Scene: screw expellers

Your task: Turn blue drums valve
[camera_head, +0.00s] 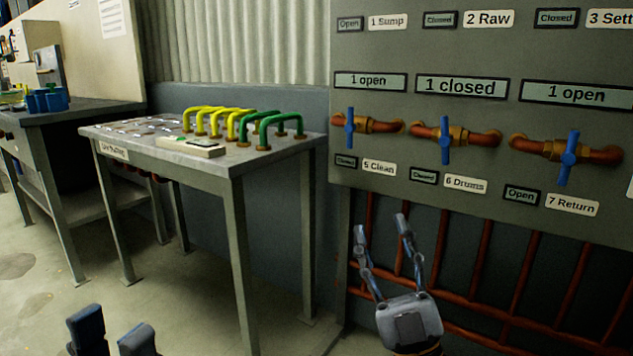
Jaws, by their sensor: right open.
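The drums valve has a blue handle (445,140) on a brass and copper pipe fitting, in the middle of three such valves on the grey panel. The handle is upright. Below it a white label (465,185) reads "6 Drums" beside a small tag reading "Closed". The display (462,87) above it reads "1 closed". My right gripper (382,225) is open and empty, below and left of the drums valve, fingers pointing up, clear of the handle. My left gripper (112,335) shows only its fingertips at the bottom left edge; they are apart with nothing visible between them.
Similar blue handles mark Clean (350,127) on the left and Return (568,158) on the right. Copper pipes (479,255) run below the panel. A metal table (270,163) with yellow and green handles stands left of it. Open floor (185,300) lies in front.

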